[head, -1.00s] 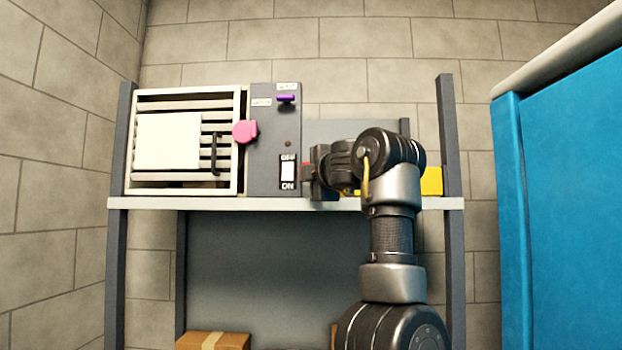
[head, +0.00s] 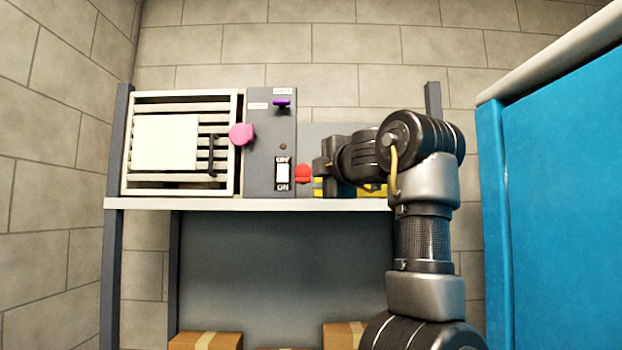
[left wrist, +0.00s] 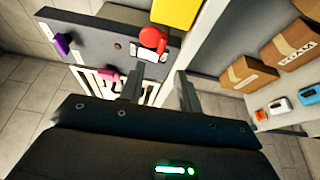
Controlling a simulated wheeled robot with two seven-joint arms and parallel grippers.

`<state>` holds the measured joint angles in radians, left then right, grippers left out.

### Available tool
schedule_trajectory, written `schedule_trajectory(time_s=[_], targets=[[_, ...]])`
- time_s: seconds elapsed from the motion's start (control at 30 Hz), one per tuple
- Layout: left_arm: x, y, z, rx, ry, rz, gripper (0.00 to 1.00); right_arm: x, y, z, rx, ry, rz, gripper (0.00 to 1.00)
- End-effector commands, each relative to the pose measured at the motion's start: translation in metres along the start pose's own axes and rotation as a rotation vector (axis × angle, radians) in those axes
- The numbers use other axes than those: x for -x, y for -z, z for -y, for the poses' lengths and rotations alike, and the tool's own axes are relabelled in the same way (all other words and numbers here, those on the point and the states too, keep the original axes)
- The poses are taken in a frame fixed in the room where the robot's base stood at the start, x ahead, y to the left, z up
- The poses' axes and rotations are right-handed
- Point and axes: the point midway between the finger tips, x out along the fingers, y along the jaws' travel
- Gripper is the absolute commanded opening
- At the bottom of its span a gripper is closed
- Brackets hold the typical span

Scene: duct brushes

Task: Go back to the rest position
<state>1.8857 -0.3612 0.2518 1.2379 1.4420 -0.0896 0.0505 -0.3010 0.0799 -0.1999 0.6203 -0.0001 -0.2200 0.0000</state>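My left gripper (head: 320,175) is at shelf height, pointing left, just right of the grey control panel (head: 260,145). In the left wrist view its two fingers (left wrist: 160,88) are spread apart with nothing between them. A red knob (head: 303,173) sits between the panel and the gripper; it also shows in the left wrist view (left wrist: 151,38), apart from the fingers. The panel carries a purple knob (head: 281,102) and a white rocker switch (head: 282,175). A pink knob (head: 241,134) is beside the slatted vent (head: 220,180), which has a white sheet (head: 165,142) on its front. My right gripper is out of view.
The shelf (head: 250,204) bears the panel and vent. A yellow object (head: 375,189) is partly hidden behind my left arm. Cardboard boxes (head: 205,341) stand below. A shelf post (head: 433,100) is behind my arm, and a large blue surface (head: 560,190) fills the right side.

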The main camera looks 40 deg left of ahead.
Motion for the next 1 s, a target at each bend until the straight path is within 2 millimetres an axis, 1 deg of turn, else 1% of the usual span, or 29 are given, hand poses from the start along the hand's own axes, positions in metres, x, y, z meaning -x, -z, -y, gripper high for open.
schedule_trajectory(time_s=[0.1, 0.2, 0.8, 0.87, 0.93, 0.97, 1.0], targets=[[0.011, -0.002, 0.000, 0.001, 0.000, -0.003, 0.34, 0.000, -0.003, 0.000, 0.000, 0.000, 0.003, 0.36], [0.015, -0.002, 0.000, 0.001, 0.001, -0.005, 0.34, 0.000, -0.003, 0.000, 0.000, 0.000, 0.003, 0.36], [0.015, -0.003, 0.002, -0.003, 0.000, -0.005, 0.34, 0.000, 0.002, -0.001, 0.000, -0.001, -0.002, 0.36], [0.009, -0.008, 0.010, -0.013, -0.001, 0.001, 0.34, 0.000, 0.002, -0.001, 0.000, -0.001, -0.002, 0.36], [-0.003, -0.018, 0.027, -0.036, -0.009, 0.016, 0.34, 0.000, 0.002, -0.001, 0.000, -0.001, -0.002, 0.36], [-0.010, -0.025, 0.037, -0.052, -0.013, 0.025, 0.34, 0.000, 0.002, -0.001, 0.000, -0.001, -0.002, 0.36], [-0.021, -0.034, 0.054, -0.077, -0.023, 0.042, 0.34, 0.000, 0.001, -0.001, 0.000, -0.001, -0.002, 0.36]])
